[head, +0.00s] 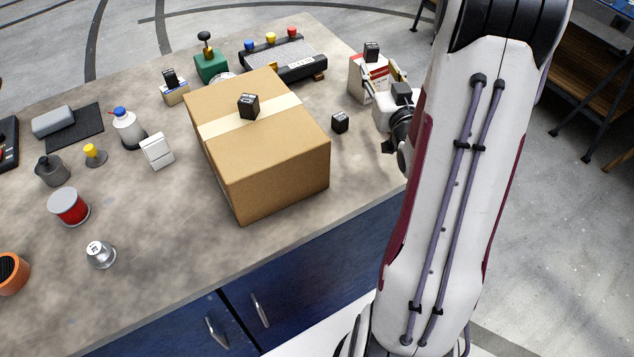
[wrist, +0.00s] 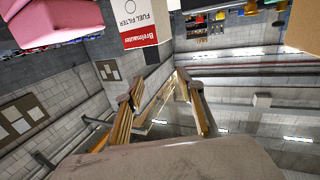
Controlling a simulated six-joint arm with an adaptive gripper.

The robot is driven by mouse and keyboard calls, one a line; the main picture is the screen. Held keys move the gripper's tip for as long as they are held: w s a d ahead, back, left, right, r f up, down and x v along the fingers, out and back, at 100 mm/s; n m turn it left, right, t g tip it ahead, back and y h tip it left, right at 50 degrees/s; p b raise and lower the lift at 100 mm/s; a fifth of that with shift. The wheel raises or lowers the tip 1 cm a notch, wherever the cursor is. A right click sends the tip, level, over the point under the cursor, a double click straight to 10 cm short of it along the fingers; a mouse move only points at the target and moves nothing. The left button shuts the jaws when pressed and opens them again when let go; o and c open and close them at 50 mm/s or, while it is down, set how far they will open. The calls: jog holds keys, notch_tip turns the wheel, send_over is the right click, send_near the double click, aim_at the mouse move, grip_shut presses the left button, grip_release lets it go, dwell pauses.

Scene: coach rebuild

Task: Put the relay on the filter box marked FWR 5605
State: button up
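A small black relay (head: 249,105) sits on top of a large cardboard box. Similar black blocks sit on a small pale box (head: 175,92) at the back left, on the bare counter (head: 340,121), and on a white and red box (head: 362,83) at the right. That white and red box reads "FUEL FILTER" in the wrist view (wrist: 140,22), upside down. I cannot read FWR 5605 anywhere. My gripper (wrist: 158,92) is open, with nothing visible between its fingers. In the head view it is beside the white and red box, partly hidden by my arm.
The cardboard box (head: 275,160) fills the middle of the counter. Behind it stand a green joystick (head: 210,66) and a dark panel with coloured knobs (head: 290,58). Bottles, cups and a white box (head: 157,151) stand at the left. The front right counter is clear.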

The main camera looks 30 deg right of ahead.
jog(key=s+a+r+n+g+y, duration=0.1)
jog(key=s+a+r+g, duration=0.15)
jog(key=a, duration=0.55)
jog(key=s+a+r+n+g+y, duration=0.1)
jog(key=a+r+g+y, duration=0.15)
jog(key=a, duration=0.55)
jog(key=s+a+n+g+y, duration=0.1)
jog(key=s+a+g, duration=0.1)
jog(key=s+a, duration=0.6)
jog(key=s+a+n+g+y, duration=0.1)
jog(key=s+a+g+y, duration=0.1)
jog(key=s+a, duration=0.6)
jog(key=s+g, duration=0.1)
jog(key=s, duration=0.4)
jog(key=shift+s+a+r+g, duration=0.15)
jog(key=shift+s+r+g, duration=0.15)
jog(key=shift+s, duration=0.1)
